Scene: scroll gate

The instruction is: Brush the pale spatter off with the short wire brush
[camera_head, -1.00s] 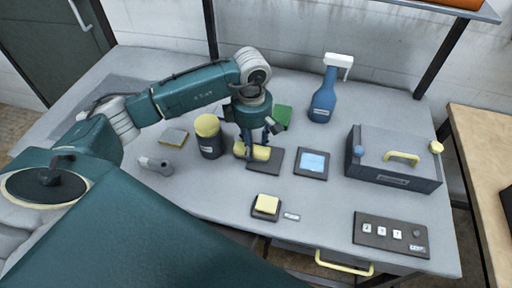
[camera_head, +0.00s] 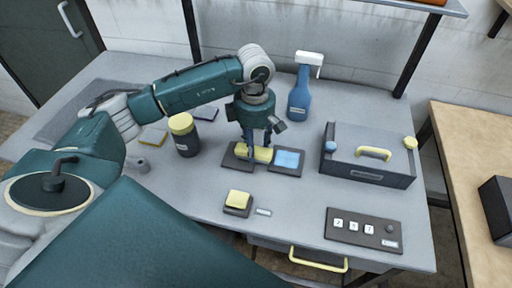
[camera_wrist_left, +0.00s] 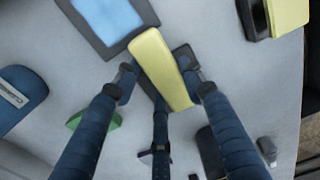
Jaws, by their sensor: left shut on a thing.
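My left gripper (camera_head: 257,151) is shut on a yellow block-shaped thing (camera_head: 262,155), low over the table. I take it for the wire brush, but no bristles show. In the left wrist view the yellow block (camera_wrist_left: 163,75) lies between the fingers (camera_wrist_left: 160,82). It is at the gap between a dark flat pad (camera_head: 233,163) and a dark-framed light-blue panel (camera_head: 289,159). The panel's blue face also shows in the left wrist view (camera_wrist_left: 104,18). I cannot make out any pale spatter on either. My right gripper is not in view.
A dark jar with yellow lid (camera_head: 186,137) stands left, a blue spray bottle (camera_head: 299,98) behind. A grey case (camera_head: 366,157) stands right. A yellow button (camera_head: 238,199) and a key panel (camera_head: 363,229) are in front. A green piece (camera_wrist_left: 95,121) shows beside the fingers.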

